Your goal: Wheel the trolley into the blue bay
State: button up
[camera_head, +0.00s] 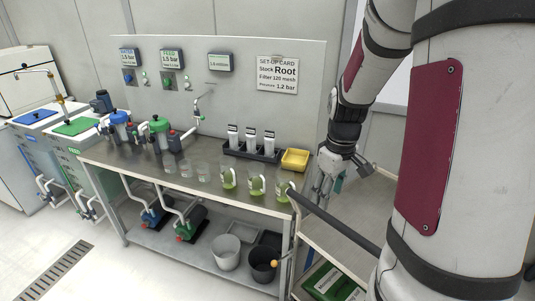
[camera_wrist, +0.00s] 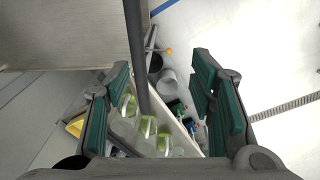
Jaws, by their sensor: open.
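The trolley (camera_head: 318,243) stands at the right end of the steel bench in the head view, partly hidden by my arm. Its dark handle bar (camera_head: 340,219) slants along its near side. In the wrist view the handle bar (camera_wrist: 138,55) runs down the picture between my open fingers, apparently below them. My gripper (camera_head: 332,182) is open and empty above the trolley; its green-padded fingers show in the wrist view (camera_wrist: 160,75). Blue floor lines (camera_wrist: 152,37) show in the wrist view; whether they bound the blue bay I cannot tell.
Floor is clear around the drain grate (camera_head: 55,270).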

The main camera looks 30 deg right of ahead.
jog(key=p, duration=0.1)
send_near(345, 226)
jog(key=shift+w+a+f+g, duration=0.2)
jog(key=shift+w+f+g, duration=0.15)
jog(key=shift+w+g, duration=0.1)
jog(key=shift+s+d+f, duration=0.15)
jog(key=shift+d+f, duration=0.2)
jog(key=shift+f, duration=0.15)
notch_tip(345, 226, down, 6)
jog(key=b, duration=0.3)
jog(key=shift+b, duration=0.3)
jog(key=shift+f+b, duration=0.5)
jog(key=shift+f, duration=1.35)
grip_shut()
